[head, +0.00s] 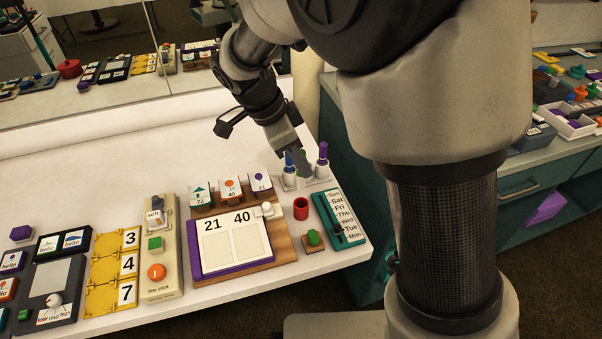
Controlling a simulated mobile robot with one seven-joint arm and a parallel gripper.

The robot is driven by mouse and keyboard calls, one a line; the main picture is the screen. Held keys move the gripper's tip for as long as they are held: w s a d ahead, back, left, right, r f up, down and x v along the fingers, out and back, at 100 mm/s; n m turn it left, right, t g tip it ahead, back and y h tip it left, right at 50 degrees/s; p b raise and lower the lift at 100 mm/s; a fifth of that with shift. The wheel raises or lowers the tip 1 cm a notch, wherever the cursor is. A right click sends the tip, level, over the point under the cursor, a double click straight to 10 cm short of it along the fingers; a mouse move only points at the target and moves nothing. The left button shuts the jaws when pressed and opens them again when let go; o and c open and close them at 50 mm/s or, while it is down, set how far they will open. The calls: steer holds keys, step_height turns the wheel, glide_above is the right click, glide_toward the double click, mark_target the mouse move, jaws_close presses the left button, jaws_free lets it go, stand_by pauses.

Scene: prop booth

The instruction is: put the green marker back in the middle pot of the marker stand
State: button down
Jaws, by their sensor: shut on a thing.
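The white marker stand (318,184) is at the back right of the table. A blue marker (289,160) is upright in its left pot and a purple marker (322,154) is upright in its right pot. My gripper (303,171) points down over the middle of the stand, between these two markers. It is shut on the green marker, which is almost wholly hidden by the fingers. The middle pot is largely covered too, so I cannot tell whether the marker's lower end is inside it.
In front of the stand are a red cup (301,208), a green-knobbed block (314,238) and a teal day board (342,220). A wooden board with number cards (235,246) lies to the left. The table's right edge is close by. A mirror runs behind.

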steer(key=w+d+r+p, duration=0.2)
steer(key=w+p, duration=0.7)
steer(key=w, duration=0.2)
step_height(320, 180, down, 9)
steer(key=b, duration=0.5)
steer(key=shift+w+b, duration=0.3)
steer(key=shift+a+r, duration=0.1)
steer(key=shift+r, duration=0.05)
steer(key=c, duration=1.6)
jaws_free()
